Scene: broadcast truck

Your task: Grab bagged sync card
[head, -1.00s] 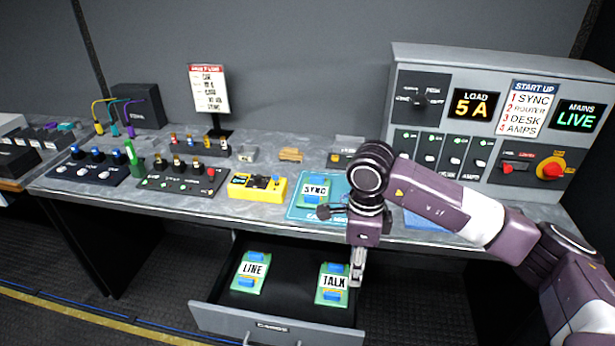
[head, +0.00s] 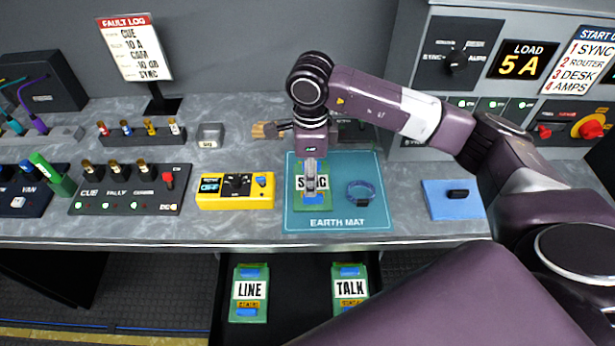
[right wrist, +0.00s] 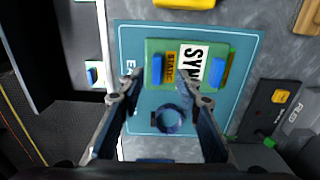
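The sync card (head: 300,199) is a green block with a white SYNC label, a yellow strip and blue end tabs, lying on the teal earth mat (head: 338,224). My right gripper (head: 310,192) points down over it and partly hides its label in the head view. In the right wrist view the card (right wrist: 180,52) lies just beyond the fingers of my right gripper (right wrist: 168,88), which are spread apart with nothing between them. I cannot tell whether they touch the card. My left gripper is not in view.
A blue wrist strap (head: 361,193) lies on the mat, right of the card. A yellow meter (head: 235,201) stands to the left, and a blue pad (head: 438,207) to the right. LINE (head: 249,308) and TALK (head: 350,307) cards lie in the open drawer below.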

